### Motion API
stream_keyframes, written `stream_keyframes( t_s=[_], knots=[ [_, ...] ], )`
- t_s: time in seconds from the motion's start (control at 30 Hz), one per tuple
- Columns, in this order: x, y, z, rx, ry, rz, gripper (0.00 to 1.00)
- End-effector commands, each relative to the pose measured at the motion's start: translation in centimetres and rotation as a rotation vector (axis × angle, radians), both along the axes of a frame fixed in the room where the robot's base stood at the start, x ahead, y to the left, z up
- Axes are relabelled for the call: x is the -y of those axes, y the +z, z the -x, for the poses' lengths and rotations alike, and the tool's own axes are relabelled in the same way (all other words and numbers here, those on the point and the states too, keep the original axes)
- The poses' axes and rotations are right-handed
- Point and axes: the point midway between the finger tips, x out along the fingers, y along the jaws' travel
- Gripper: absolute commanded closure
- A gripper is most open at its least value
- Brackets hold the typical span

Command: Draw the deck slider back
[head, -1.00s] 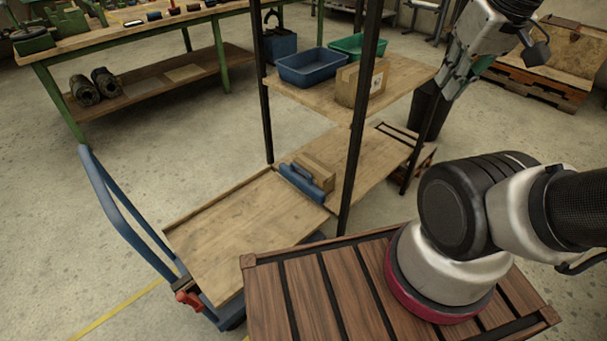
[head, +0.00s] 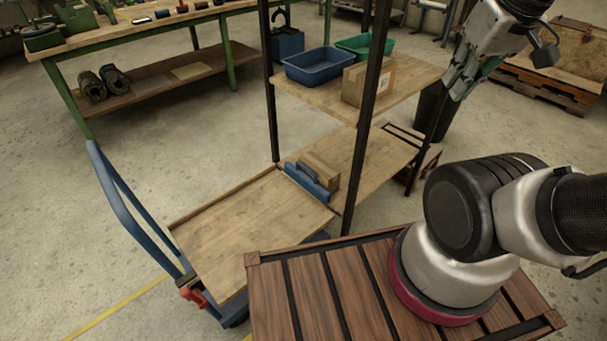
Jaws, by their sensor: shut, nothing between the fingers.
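The deck slider (head: 306,181) is a blue bar with a raised grip. It stands at the far end of the trolley's wooden deck (head: 245,222), where the deck meets the lower shelf board (head: 372,160). A brown carton (head: 322,172) sits right behind it on the shelf side. My gripper (head: 455,90) is at the upper right, pointing down, shut and empty. It is well apart from the slider, near the right end of the rack's upper shelf. The fingertips are small and partly hard to make out.
Dark rack posts (head: 367,110) stand between my arm and the slider. The upper shelf (head: 330,100) holds a blue bin (head: 320,66), a green bin (head: 362,46) and a carton (head: 369,82). The trolley's blue handle (head: 125,205) rises at left. The deck before the slider is bare.

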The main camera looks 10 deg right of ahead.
Motion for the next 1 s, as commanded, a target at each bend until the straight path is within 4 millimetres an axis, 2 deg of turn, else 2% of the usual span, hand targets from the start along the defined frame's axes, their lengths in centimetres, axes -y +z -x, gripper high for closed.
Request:
stream_keyframes(
  t_s=[0.03, 0.13, 0.23, 0.37, 0.47, 0.67, 0.77, 0.87, 1.0],
  knots=[
    [0.0, 0.0, 0.0, 0.000, 0.000, 0.000, 0.98],
    [-0.3, -0.2, -0.1, -0.008, 0.013, 0.000, 0.80],
    [-0.7, -1.4, -0.7, -0.071, 0.032, 0.001, 0.63],
    [-1.5, -4.3, -2.0, -0.223, 0.070, 0.008, 0.63],
    [-2.2, -6.2, -4.2, -0.338, 0.108, 0.029, 0.63],
    [-3.0, -10.3, -10.2, -0.513, 0.204, 0.131, 0.63],
    [-3.4, -13.0, -13.6, -0.582, 0.248, 0.193, 0.63],
    [-4.0, -16.4, -17.2, -0.636, 0.289, 0.261, 0.63],
    [-5.0, -22.2, -22.0, -0.692, 0.344, 0.360, 0.63]
  ],
)
